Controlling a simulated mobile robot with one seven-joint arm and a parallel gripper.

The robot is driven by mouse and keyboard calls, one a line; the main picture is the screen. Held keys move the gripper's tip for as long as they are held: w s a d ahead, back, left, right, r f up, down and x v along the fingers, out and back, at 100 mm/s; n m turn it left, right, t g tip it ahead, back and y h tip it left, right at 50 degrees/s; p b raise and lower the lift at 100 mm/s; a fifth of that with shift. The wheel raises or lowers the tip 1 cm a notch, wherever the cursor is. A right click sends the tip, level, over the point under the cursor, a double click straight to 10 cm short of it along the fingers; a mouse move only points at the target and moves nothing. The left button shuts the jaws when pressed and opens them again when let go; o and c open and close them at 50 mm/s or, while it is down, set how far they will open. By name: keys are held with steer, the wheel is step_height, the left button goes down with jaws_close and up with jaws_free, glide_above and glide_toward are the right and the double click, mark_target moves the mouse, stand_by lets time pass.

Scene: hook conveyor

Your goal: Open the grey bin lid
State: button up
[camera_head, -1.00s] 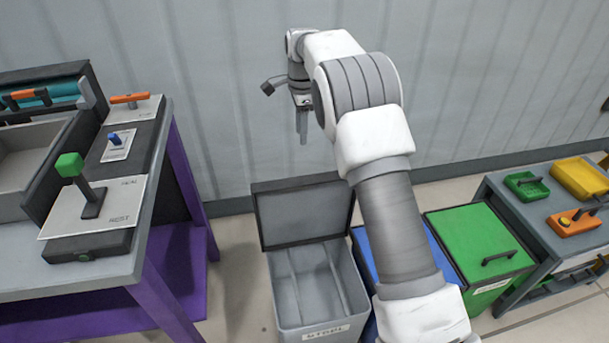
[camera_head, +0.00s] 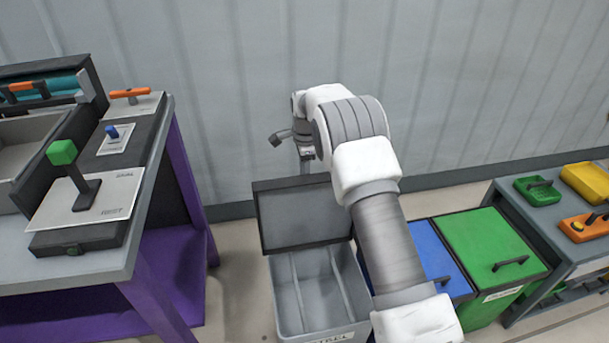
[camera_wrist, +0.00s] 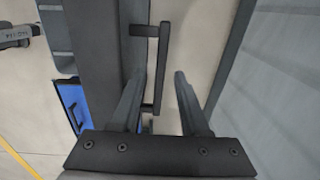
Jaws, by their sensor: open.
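The grey bin (camera_head: 318,300) stands on the floor between the bench and the blue bin, its inside open to view. Its lid (camera_head: 302,217) is raised, tilted up at the back of the bin. My gripper (camera_head: 306,160) is behind the lid's upper edge, and its fingertips are hidden there. In the wrist view my gripper (camera_wrist: 160,78) is open, with one finger on each side of the dark handle bar (camera_wrist: 163,65) on the lid's outer face. The fingers are apart; I cannot tell whether either touches the bar.
The blue bin (camera_head: 433,250) and the green bin (camera_head: 490,240) stand closed to the right. A bench with purple legs (camera_head: 180,200) is close on the left. A grey table (camera_head: 550,220) with trays is at far right. The wall (camera_head: 230,100) is close behind my gripper.

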jaws_close()
stand_by(1.4)
